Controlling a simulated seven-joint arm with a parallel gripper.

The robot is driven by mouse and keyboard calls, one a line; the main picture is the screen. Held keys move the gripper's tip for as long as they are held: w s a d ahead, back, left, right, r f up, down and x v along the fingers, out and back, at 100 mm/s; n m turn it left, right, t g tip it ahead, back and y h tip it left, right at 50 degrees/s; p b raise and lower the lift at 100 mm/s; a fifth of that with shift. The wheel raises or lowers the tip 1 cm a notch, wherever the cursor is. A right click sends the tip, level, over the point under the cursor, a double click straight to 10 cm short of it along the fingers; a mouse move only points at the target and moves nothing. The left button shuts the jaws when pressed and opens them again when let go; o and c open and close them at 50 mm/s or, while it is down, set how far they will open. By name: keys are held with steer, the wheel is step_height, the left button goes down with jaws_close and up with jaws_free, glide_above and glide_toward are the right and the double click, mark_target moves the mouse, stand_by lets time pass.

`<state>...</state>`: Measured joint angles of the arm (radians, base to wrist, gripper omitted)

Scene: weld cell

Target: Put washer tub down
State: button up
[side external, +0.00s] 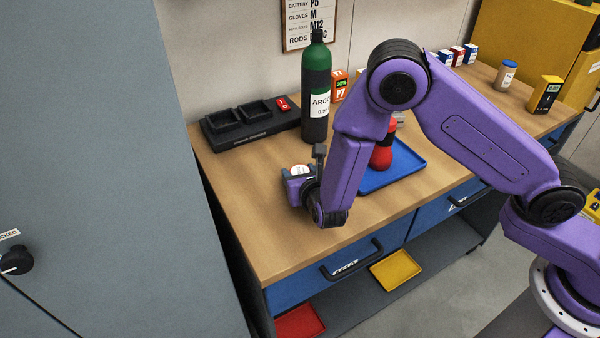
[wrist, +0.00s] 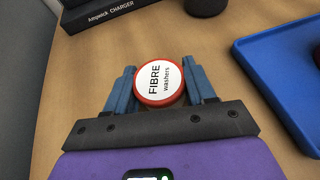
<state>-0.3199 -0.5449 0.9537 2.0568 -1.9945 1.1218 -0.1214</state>
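The washer tub (wrist: 160,82) has a white lid marked "FIBRE washers" and a red rim. In the wrist view it sits between the two blue fingers of my gripper (wrist: 161,88), which meet it on both sides. In the side view the white top of the tub (side external: 300,170) shows just past my gripper (side external: 299,182), low over the left part of the wooden bench (side external: 245,215). My gripper hides the tub's lower part, so I cannot tell whether its base touches the bench.
A black charger (side external: 250,124) and a green gas bottle (side external: 317,90) stand behind. A blue tray (side external: 405,170) with a red item (side external: 382,157) lies to the right, partly behind my arm. Bare bench surrounds the tub, with the front edge nearby.

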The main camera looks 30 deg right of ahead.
steer(key=o, duration=0.4)
steer(key=shift+r, duration=0.1)
steer(key=v, duration=1.2)
steer(key=s+d+r+m+g+h, duration=0.2)
steer(key=s+d+r+m+g, duration=0.1)
steer(key=d+m, duration=0.4)
steer(key=s+d+r+m+g+h, duration=0.1)
steer(key=s+d+r+m+g, duration=0.25)
steer(key=d, duration=0.55)
steer(key=s+d+r+m+g+y, duration=0.1)
steer(key=s+d+m+g+y, duration=0.1)
steer(key=s+m, duration=0.3)
steer(key=s+d+r+m+g+y, duration=0.2)
steer(key=s+d+m+g+y, duration=0.1)
steer(key=s, duration=0.9)
steer(key=shift+m+g+y, duration=0.7)
steer(key=shift+m+g, duration=0.05)
steer(key=shift+m, duration=0.3)
steer(key=shift+s+d, duration=0.1)
